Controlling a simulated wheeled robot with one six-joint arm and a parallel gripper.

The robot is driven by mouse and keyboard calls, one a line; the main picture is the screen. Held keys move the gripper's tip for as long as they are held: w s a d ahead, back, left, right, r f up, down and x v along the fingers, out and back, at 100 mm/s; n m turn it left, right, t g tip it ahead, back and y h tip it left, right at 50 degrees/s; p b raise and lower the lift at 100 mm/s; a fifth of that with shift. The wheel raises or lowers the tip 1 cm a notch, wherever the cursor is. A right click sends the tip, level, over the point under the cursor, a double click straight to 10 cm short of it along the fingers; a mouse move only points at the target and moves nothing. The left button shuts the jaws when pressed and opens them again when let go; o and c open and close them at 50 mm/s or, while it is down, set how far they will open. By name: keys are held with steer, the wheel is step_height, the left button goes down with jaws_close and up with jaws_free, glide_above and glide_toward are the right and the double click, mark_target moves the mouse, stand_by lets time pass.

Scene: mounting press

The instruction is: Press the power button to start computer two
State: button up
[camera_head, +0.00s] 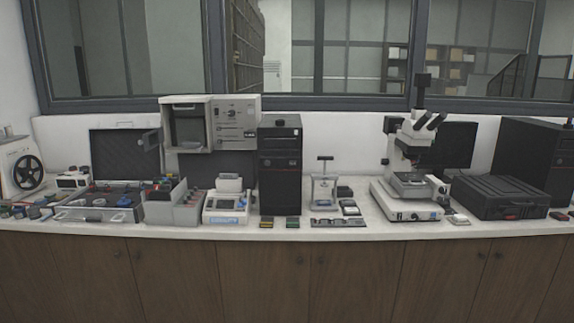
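A black computer tower (281,185) stands upright on the counter near the middle of the view, its front facing me. A second, wider black computer tower (535,152) stands at the far right, partly hidden behind a black case. I cannot tell which of them is computer two. The power buttons are too small to make out on either one. My gripper is not in view.
The white counter (335,231) is crowded. A white microscope (408,190), a black monitor (454,144), a black case (499,197), a grey press cabinet (233,122) and an open toolbox (100,213) stand on it. Wooden cabinets (270,280) are below.

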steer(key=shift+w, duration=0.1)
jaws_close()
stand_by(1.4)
